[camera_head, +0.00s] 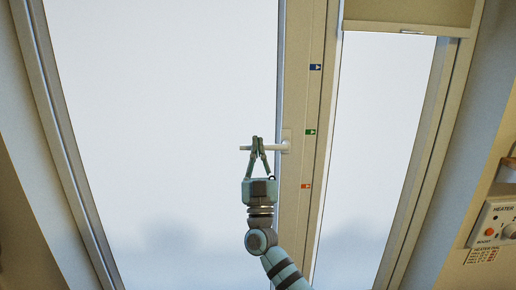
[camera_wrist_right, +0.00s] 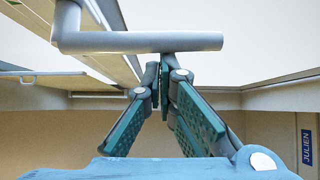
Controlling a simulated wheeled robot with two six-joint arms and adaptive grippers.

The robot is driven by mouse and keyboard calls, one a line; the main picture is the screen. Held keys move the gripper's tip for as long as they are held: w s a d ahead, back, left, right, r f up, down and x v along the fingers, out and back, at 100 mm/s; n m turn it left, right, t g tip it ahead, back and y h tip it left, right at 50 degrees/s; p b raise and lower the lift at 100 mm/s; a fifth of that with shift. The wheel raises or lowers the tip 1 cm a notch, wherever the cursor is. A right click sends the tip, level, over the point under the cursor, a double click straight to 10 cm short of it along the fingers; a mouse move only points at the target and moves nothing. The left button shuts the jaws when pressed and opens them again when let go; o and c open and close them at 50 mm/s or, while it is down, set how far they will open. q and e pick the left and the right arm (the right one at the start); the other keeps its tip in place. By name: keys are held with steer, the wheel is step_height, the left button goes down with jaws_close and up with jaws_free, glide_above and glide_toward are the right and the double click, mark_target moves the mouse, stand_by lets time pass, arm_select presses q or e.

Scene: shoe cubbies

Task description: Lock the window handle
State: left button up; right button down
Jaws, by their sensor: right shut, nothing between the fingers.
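The white window handle (camera_head: 276,147) sticks out level to the left from its plate on the window frame. In the right wrist view the handle (camera_wrist_right: 140,41) is a grey L-shaped bar crossing just past my fingertips. My right gripper (camera_head: 257,139) is shut and empty, its fingertips overlapping the handle's lever left of the plate. In the wrist view the right gripper's tips (camera_wrist_right: 161,67) meet just below the bar; I cannot tell whether they touch it. My left gripper is not in view.
Blue (camera_head: 315,67), green (camera_head: 310,132) and red (camera_head: 306,186) markers run down the window frame; the green one is nearest the handle's height. A heater panel (camera_head: 495,222) is at the far right, and a blind (camera_head: 410,14) hangs at the top right. The glass left of the handle is clear.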

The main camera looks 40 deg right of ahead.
steer(key=shift+f+n+t+y+p, duration=0.2)
steer(key=shift+n+t+y+p, duration=0.15)
steer(key=shift+n+t+y, duration=0.45)
steer(key=s+d+f+n+g+y+p, duration=0.2)
steer(key=f+n+y+p, duration=0.2)
steer(key=n+y, duration=0.5)
steer(key=s+d+f+n+g+y+p, duration=0.2)
steer(key=d+f+n+y+p, duration=0.1)
steer(key=n+y, duration=0.6)
steer(key=shift+f+n+p, duration=0.65)
steer(key=shift+n+p, duration=0.15)
steer(key=shift+n, duration=1.4)
steer(key=shift+s+d, duration=0.1)
steer(key=shift+d, duration=0.1)
